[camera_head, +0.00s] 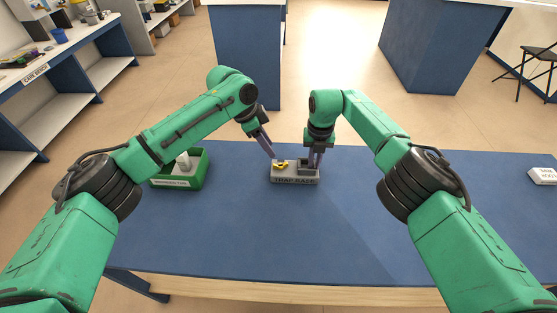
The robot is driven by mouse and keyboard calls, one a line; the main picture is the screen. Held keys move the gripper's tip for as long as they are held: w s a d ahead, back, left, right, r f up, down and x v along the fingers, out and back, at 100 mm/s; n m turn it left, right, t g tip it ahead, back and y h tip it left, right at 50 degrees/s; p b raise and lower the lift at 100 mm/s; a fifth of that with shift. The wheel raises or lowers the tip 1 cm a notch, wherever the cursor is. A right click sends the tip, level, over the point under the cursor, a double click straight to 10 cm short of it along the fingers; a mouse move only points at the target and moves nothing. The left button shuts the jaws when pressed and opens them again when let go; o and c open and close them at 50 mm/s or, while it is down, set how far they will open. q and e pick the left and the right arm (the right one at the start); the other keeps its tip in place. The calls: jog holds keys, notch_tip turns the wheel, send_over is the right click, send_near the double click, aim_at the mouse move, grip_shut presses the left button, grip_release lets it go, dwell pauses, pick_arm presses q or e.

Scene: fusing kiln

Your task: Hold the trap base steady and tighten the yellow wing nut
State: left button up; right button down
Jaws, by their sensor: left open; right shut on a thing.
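The trap base (295,180) is a small grey block with a "TRAP BASE" label, standing on the blue table. The yellow wing nut (280,163) sits on its top, toward the left side. My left gripper (273,155) is open, pointing down and right, with its fingertips at the wing nut. I cannot tell whether they touch it. My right gripper (316,163) points straight down and is shut on the right part of the trap base. Its fingertips are partly hidden against the block.
A green labelled bin (204,170) with pale items inside stands on the blue table (240,235), left of the trap base and partly behind my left arm. The table's front and middle right are clear.

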aim_at(280, 163)
pick_arm(q)
jog(key=x, duration=0.8)
jog(key=shift+w+f, duration=0.1)
jog(key=shift+f, duration=0.05)
grip_shut()
jog(key=m, duration=0.2)
jog(key=shift+w+m+g, duration=0.15)
jog(key=shift+m+g, duration=0.15)
jog(key=shift+g, duration=0.1)
jog(key=shift+m, duration=0.3)
grip_release()
